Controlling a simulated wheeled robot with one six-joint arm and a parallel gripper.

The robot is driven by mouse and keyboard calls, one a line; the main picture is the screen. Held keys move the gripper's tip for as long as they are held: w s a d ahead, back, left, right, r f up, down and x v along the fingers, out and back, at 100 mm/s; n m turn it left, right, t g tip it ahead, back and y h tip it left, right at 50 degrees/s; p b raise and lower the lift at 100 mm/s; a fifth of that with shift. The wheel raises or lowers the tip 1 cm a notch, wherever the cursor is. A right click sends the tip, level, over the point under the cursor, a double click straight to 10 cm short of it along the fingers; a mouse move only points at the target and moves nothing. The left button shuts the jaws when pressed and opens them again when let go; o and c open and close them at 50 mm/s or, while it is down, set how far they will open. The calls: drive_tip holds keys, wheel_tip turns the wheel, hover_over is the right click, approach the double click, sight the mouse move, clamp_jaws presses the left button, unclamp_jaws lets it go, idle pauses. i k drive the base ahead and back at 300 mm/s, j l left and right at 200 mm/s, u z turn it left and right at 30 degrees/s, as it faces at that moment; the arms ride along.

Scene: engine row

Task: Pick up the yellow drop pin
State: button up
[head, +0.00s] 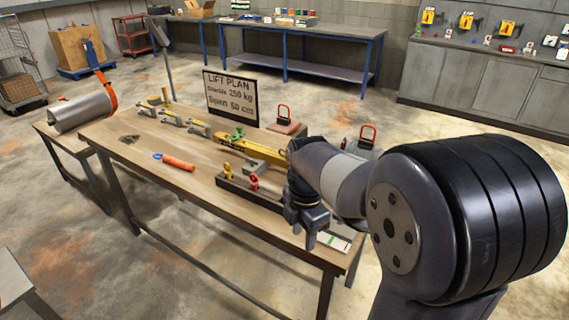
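A small yellow pin (227,170) stands upright at the left end of a long dark block (236,191) on the wooden table; it looks like the yellow drop pin. A red pin (254,183) stands in the same block to its right. My gripper (309,240) hangs pointing down over the right part of the table, to the right of the block and apart from the yellow pin. Its fingers are small and dark, and I cannot tell whether they are open or shut. My arm hides the block's right end and part of the table.
A yellow beam (250,154) with a green piece lies behind the block. A "LIFT PLAN" sign (231,96) stands at the back. An orange-handled tool (178,163) lies left; several metal pieces (185,124) lie behind it. The table's front left (190,190) is clear.

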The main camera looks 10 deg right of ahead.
sight(228, 172)
drive_tip(key=i+j+z, duration=0.2)
drive_tip(key=z, duration=0.25)
drive_tip(key=i+j+z, duration=0.15)
drive_tip(key=j+z, duration=0.25)
drive_tip(key=i+j+z, duration=0.1)
drive_tip(key=j+z, duration=0.9)
drive_tip(key=j, duration=0.75)
drive_tip(key=k+j+z, duration=0.1)
drive_tip(key=j, duration=0.75)
drive_tip(key=k+j+z, duration=0.1)
drive_tip(key=j, duration=0.75)
